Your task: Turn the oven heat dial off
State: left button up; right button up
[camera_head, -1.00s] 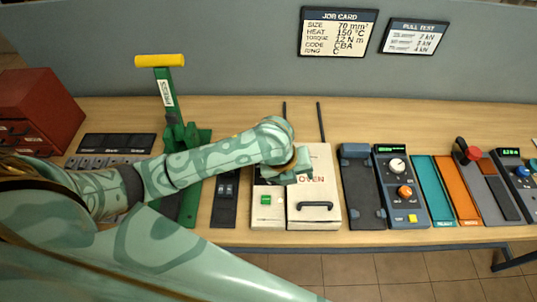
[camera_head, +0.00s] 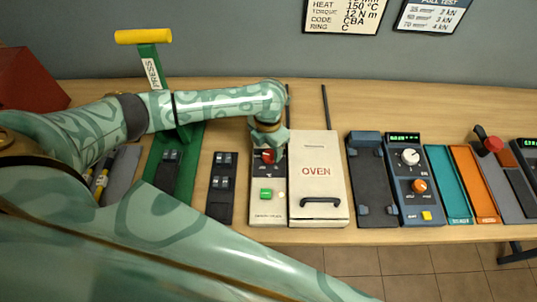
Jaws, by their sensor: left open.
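The oven (camera_head: 318,190) is a cream box with a black handle on its front and red "OVEN" lettering on top. Its control strip (camera_head: 268,212) is on its left side, with a green button (camera_head: 265,193) and a pale round button beside it. A red heat dial (camera_head: 268,156) sits on a dark patch at the upper part of that strip. My left gripper (camera_head: 268,148) is open and points down right over the dial, partly covering it. I cannot tell whether its fingers touch the dial. My right gripper is not in view.
A green press (camera_head: 155,75) with a yellow handle stands to the left. Next to the oven on the left is a black holder (camera_head: 222,190). On the right are a dark tray (camera_head: 371,185) and a blue-grey control unit (camera_head: 412,185) with knobs. Two thin black rods rise behind the oven.

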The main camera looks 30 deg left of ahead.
aim_at(268, 156)
pick_arm(q)
notch_tip(268, 156, down, 3)
jog(key=shift+r, duration=0.1)
jog(key=shift+f+b, duration=0.3)
jog(key=shift+f, duration=0.15)
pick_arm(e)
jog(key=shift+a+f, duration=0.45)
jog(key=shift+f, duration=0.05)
pick_arm(q)
jog(key=shift+c, duration=0.3)
jog(key=c, duration=0.9)
jog(key=shift+c, duration=0.2)
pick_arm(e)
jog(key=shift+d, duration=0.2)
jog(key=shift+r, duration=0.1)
